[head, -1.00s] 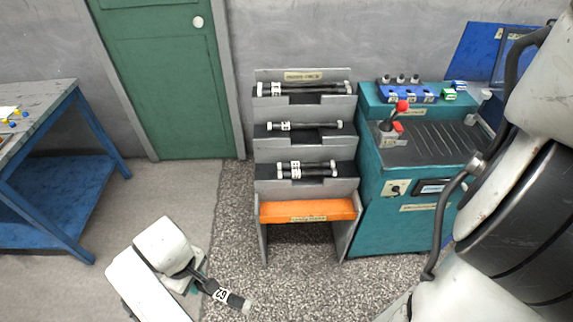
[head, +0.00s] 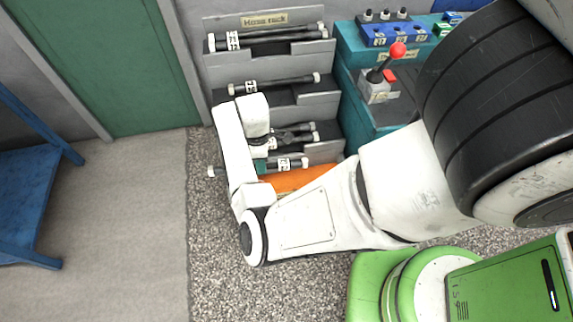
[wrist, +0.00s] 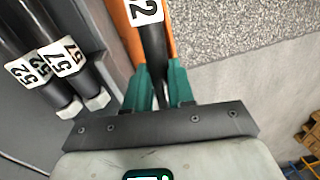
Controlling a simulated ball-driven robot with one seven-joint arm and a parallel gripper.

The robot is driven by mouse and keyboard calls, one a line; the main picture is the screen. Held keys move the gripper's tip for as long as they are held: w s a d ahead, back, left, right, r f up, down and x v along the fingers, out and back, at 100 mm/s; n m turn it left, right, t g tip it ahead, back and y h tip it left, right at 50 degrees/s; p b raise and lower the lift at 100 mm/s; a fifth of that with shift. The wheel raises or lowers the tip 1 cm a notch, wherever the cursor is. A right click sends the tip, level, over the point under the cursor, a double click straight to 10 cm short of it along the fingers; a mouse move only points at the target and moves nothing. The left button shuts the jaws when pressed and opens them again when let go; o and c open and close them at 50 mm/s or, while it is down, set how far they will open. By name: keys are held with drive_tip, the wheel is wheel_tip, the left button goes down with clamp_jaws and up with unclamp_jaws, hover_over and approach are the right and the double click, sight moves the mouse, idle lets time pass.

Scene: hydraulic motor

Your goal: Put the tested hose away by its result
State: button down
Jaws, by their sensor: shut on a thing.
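A short black hose with white ends and a numbered white tag (head: 284,164) is in my gripper (head: 262,166), in front of the lower hose rack. In the wrist view the teal fingers (wrist: 159,88) are shut on the hose (wrist: 154,45); its tag is cut off, showing a 2. The hose lies over or just above the orange shelf (head: 300,178), which shows on both sides of it in the wrist view (wrist: 122,22). I cannot tell if they touch. The grey hose rack (head: 268,60) carries tagged hoses on its steps. My arm hides part of the lower step and shelf.
The teal test bench (head: 350,72), with a red-knobbed lever (head: 397,50), stands right of the rack. Hoses tagged 52 and 57 (wrist: 68,60) lie close to the left of my fingers in the wrist view. A blue table (head: 35,190) stands left; the floor between is clear.

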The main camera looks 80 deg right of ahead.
drive_tip(key=s+d+f+b, duration=0.2)
drive_tip(key=s+d+f, duration=0.25)
drive_tip(key=s, duration=0.35)
drive_tip(key=shift+n, duration=0.5)
drive_tip(key=f+b, duration=0.6)
drive_tip(key=b, duration=0.1)
drive_tip(key=shift+w+d+f, duration=0.1)
drive_tip(key=shift+d+f, duration=0.05)
drive_tip(key=shift+d, duration=0.05)
drive_tip(key=shift+f, duration=0.9)
drive_tip(key=shift+s+d, duration=0.15)
drive_tip(key=shift+s, duration=0.3)
drive_tip(key=shift+f, duration=0.3)
drive_tip(key=c, duration=0.9)
unclamp_jaws()
